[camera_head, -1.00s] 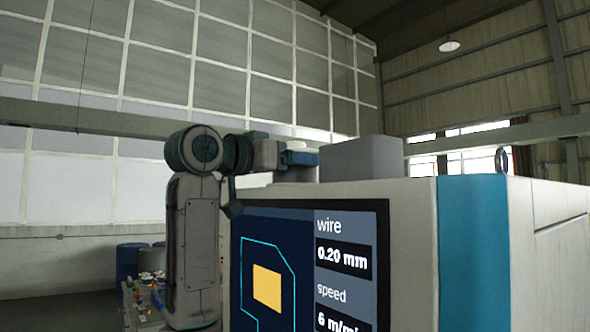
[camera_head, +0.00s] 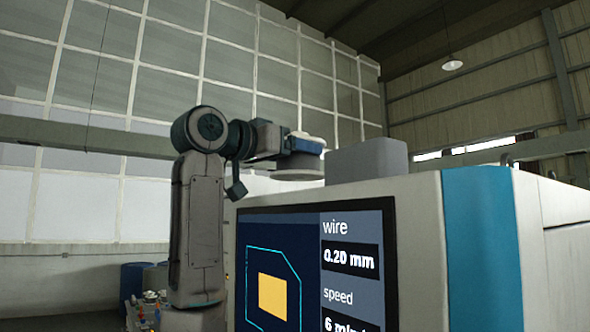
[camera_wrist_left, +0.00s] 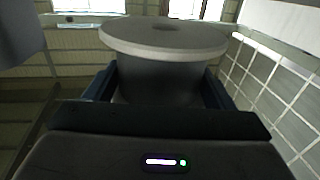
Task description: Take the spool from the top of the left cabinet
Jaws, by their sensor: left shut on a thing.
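My left gripper (camera_head: 306,147) is at the top left of the pale cabinet (camera_head: 417,195) with the screen. It is shut on a grey spool (camera_head: 297,174). In the left wrist view the spool (camera_wrist_left: 160,75) fills the space between the two dark blue fingers, its wide pale flange facing up. In the head view the spool's lower disc shows below the fingers, and its underside appears clear of the cabinet top. The gripper hides part of the spool's middle. My right gripper is in neither view.
A grey box (camera_head: 366,157) stands on the cabinet top, just right of the spool. The screen (camera_head: 310,270) faces me below. Blue drums (camera_head: 137,280) stand on the floor at the lower left. The air above the cabinet is free.

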